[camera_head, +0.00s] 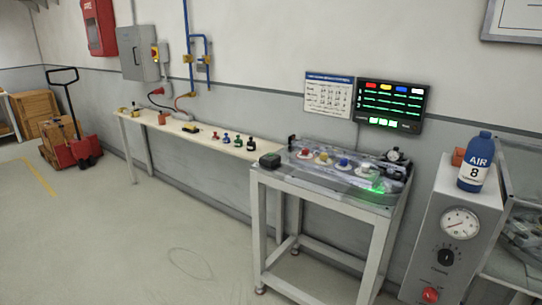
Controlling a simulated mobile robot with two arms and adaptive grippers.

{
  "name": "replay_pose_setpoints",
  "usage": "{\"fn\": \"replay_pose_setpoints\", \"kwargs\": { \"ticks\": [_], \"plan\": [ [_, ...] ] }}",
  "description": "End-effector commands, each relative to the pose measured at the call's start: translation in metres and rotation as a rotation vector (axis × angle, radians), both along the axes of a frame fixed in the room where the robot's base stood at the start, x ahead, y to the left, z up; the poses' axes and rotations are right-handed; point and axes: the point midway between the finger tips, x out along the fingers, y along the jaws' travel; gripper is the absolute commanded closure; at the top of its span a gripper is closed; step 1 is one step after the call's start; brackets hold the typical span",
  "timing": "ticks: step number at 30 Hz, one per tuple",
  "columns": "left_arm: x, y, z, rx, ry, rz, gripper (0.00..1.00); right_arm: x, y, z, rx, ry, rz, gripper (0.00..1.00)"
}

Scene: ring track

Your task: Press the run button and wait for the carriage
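A ring track (325,175) with a clear, shiny surface lies on a white-framed table right of centre. Red, yellow, blue and pale pieces stand in a row on it, and a green light (375,189) glows at its front right. A black box (270,160) sits at its left corner, and a dark round device (393,156) at its back right. I cannot tell which part is the carriage. A red button (430,295) shows low on the grey cabinet at the right; I cannot read whether it is the run button. Neither of my grippers is in view.
The grey cabinet (452,215) carries a gauge, a dial and a blue AIR bottle (475,162). A lit display (391,104) hangs behind the track. A long narrow bench (215,142) with small parts runs along the wall. A red pallet truck stands far left. The front-left floor is clear.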

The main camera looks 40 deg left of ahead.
Motion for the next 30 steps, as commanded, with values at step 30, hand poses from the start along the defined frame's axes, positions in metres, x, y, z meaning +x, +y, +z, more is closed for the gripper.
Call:
{"fn": "replay_pose_setpoints", "kwargs": {
  "ticks": [30],
  "plan": [
    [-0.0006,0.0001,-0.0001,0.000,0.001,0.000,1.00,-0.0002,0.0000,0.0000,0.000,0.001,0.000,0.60]
  ]
}}
